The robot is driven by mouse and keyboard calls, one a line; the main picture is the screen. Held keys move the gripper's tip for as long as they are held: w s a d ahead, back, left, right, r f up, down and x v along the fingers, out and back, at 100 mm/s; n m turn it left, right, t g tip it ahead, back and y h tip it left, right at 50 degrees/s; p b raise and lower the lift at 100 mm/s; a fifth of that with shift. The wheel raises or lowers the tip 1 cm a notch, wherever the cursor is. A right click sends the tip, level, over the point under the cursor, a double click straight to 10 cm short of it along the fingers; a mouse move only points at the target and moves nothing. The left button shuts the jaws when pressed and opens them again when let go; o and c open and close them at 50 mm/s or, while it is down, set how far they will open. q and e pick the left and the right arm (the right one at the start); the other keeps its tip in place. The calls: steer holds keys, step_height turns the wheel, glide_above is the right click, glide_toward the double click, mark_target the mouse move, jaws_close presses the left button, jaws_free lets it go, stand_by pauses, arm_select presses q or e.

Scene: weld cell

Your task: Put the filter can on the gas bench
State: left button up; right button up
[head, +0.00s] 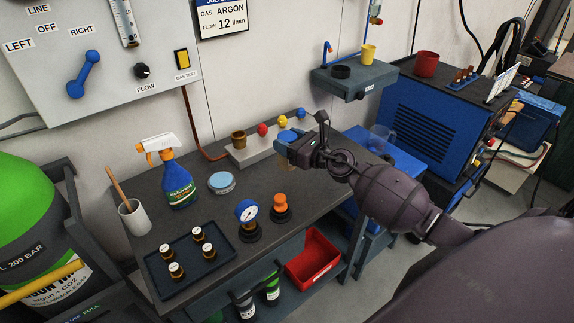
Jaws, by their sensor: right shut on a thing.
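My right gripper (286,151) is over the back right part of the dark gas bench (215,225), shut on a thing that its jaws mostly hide. A blue round top (288,135) shows just behind the jaws and a small tan patch below them; this appears to be the filter can. I cannot tell whether its base touches the bench. My left gripper is not in view.
A row of coloured knobs (262,130) stands close behind the gripper. A spray bottle (178,180), a flat blue tin (221,183), a gauge (247,214), an orange-topped fitting (280,205) and a tray (160,287) occupy the bench. Bare bench lies between tin and gripper.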

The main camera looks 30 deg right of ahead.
steer(key=shift+f+b, duration=0.4)
steer(key=shift+f, duration=0.5)
step_height(320, 180, down, 3)
steer(key=shift+f+b, duration=0.1)
steer(key=shift+b, duration=0.95)
steer(key=shift+f, duration=0.4)
steer(key=shift+f+b, duration=0.1)
steer(key=shift+b, duration=0.2)
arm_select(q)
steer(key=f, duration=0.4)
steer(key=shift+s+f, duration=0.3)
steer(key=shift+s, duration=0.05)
arm_select(e)
steer(key=o, duration=1)
steer(key=shift+c, duration=0.2)
